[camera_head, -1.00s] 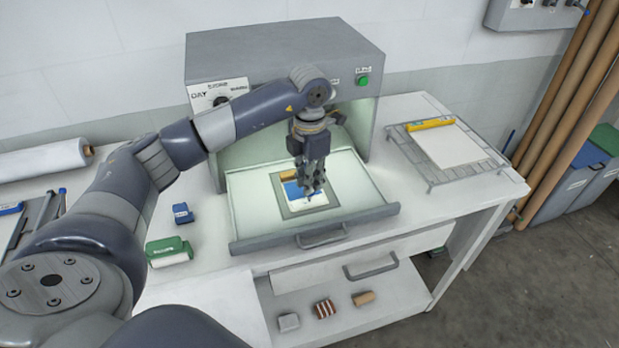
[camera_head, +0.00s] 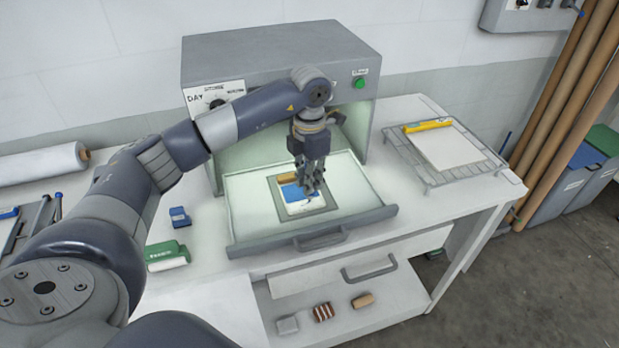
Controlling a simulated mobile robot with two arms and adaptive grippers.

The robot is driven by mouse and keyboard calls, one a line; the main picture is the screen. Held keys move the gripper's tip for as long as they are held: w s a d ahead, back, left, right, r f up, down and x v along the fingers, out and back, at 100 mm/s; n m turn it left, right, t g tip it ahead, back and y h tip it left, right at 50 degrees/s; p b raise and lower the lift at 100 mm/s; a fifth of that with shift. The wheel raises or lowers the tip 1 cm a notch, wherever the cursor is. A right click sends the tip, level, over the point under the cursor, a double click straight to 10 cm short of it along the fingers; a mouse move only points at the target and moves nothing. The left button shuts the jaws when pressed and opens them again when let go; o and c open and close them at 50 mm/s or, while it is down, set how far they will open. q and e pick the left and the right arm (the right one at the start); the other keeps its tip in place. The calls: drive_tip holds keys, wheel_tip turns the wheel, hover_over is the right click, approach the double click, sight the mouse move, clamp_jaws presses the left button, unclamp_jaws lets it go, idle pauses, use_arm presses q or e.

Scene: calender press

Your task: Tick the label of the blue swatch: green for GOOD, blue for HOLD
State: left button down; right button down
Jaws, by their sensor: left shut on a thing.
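The blue swatch (camera_head: 290,192) lies over the upper part of a white card (camera_head: 304,208) in a grey frame (camera_head: 332,206), inside the pulled-out drawer (camera_head: 245,207) of the grey cabinet. My right gripper is not in view.
The grey cabinet (camera_head: 275,55) stands behind the drawer, with a DAY dial and a green button. A wire rack (camera_head: 468,173) with a white sheet and yellow bar is at right. Small rolls and a block lie on the lower shelf (camera_head: 385,298).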

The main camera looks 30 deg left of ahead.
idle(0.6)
use_arm(q)
drive_tip(key=shift+r+p, duration=1.85)
drive_tip(key=shift+r, duration=1.15)
